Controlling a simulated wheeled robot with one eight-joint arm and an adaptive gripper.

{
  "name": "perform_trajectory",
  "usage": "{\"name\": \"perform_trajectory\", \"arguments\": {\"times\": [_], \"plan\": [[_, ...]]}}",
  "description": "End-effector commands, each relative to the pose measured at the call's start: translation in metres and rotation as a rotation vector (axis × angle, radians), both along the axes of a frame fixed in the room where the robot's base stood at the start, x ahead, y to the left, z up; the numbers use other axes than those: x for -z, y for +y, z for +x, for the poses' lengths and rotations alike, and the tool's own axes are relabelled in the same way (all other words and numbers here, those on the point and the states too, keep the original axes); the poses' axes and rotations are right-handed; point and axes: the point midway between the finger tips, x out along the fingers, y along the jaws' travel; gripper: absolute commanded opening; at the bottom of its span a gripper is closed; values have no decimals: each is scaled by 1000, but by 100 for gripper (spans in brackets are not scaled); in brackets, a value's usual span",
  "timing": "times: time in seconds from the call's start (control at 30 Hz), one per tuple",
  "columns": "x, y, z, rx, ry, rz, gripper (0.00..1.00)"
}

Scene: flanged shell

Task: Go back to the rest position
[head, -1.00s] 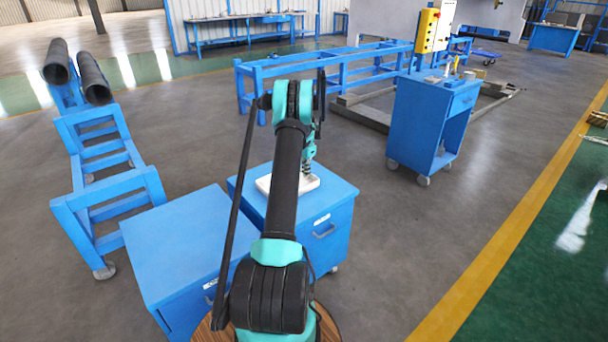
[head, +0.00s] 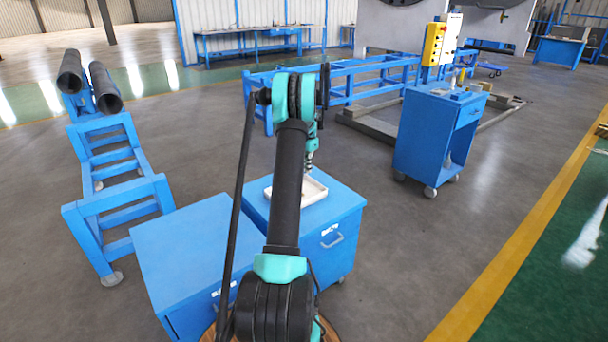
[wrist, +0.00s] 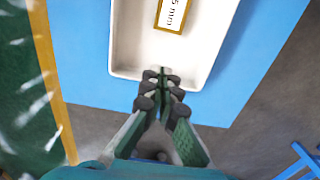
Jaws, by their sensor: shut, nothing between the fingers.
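My gripper (wrist: 160,80) is shut and empty in the wrist view, its fingertips together over the near edge of a white tray (wrist: 124,62). The gap between fingertips and tray is hard to judge. In the head view my arm reaches forward, and its end hangs above the white tray (head: 316,189), which lies on a blue cabinet (head: 335,205). The gripper's fingers are too small to make out there, and my arm hides part of the tray.
A label with "5 mm" (wrist: 173,14) lies in the tray. A second blue cabinet (head: 185,245) stands to the left. A blue rack with two dark pipes (head: 104,88) is farther left. A blue cart (head: 430,135) with a yellow control box (head: 434,44) stands right. Floor between is clear.

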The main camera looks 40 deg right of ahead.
Motion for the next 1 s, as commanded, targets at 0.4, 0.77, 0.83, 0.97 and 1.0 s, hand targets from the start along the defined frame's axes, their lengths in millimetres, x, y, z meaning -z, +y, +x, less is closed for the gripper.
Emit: {"name": "perform_trajectory", "arguments": {"times": [0.4,0.77,0.83,0.97,1.0], "plan": [[-15,20,4,-45,-8,-7,0],[-80,177,-1,-406,-71,-64,0],[-90,209,-9,-483,-84,-77,0],[-104,268,-31,-625,-110,-101,0],[-108,285,-39,-669,-118,-108,0]]}}
